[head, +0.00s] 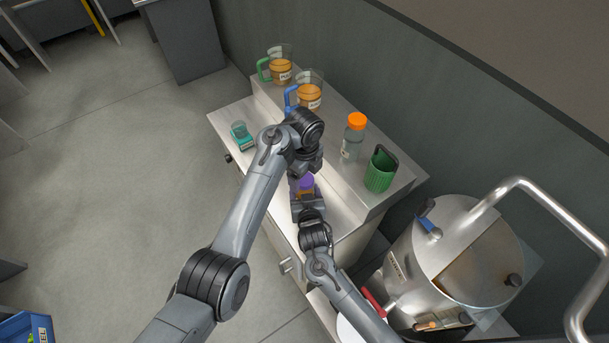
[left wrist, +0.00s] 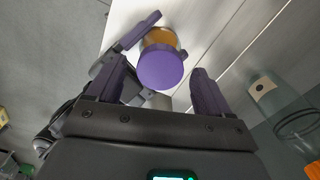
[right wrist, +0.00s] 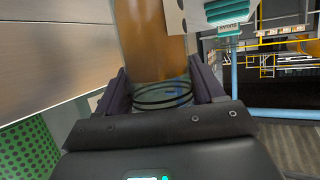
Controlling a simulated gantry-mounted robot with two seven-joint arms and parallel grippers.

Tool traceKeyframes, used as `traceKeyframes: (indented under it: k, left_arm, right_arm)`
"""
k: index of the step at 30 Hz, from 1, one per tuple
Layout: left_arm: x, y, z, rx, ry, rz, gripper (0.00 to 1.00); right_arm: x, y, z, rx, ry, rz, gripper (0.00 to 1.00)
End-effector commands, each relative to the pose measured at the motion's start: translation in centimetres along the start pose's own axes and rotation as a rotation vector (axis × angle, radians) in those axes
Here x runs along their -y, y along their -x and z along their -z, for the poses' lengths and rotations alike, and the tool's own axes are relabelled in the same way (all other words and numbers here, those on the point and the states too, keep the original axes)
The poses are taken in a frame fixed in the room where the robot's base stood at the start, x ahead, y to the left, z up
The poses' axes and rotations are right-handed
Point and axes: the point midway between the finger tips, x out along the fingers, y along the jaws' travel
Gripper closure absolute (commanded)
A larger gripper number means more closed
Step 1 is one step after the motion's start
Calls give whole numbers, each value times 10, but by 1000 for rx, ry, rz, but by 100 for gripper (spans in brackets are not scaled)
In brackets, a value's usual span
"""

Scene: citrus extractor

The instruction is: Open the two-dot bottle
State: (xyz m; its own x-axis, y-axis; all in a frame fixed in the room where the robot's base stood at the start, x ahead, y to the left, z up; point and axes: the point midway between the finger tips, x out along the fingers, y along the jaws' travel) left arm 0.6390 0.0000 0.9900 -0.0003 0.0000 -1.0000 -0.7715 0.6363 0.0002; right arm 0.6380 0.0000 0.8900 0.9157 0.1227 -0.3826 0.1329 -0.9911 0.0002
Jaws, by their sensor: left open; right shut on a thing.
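A bottle with a purple cap (head: 306,181) and amber contents stands at the front of the bench in the head view. The left wrist view shows the purple cap (left wrist: 160,68) with the amber body (left wrist: 160,38) beyond it. My right gripper (right wrist: 160,72) is shut on the bottle's side; its amber body (right wrist: 150,35) fills the space between the fingers. My left gripper (left wrist: 160,72) is open, pointing down over the cap, with one finger on either side and visible gaps.
An orange-capped clear bottle (head: 352,142) and a green perforated cup (head: 380,171) stand on the raised shelf. Two amber jugs, green-handled (head: 281,72) and blue-handled (head: 309,97), stand behind. A teal scale (head: 243,138) is left; a steel extractor (head: 450,260) is right.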

Motion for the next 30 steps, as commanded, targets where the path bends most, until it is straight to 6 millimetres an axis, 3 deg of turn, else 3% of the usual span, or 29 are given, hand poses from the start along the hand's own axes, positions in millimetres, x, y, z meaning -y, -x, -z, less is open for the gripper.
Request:
traceKeyframes:
  k: [9, 18, 19, 24, 30]
  left_arm:
    - [0, 33, 0, 0, 1, 2, 20]
    - [0, 37, 0, 0, 1, 1, 20]
    - [0, 37, 0, 0, 1, 1, 20]
    - [0, 36, 0, 0, 0, 1, 20]
    - [0, 36, 0, 0, 1, 0, 20]
  right_arm:
    - [0, 0, -1, 1, 0, 0, 100]
    - [0, 0, 0, 1, 0, 0, 100]
    - [0, 0, 0, 1, 0, 0, 29]
    - [0, 0, 0, 1, 0, 0, 3]
    - [0, 0, 0, 0, 0, 0, 2]
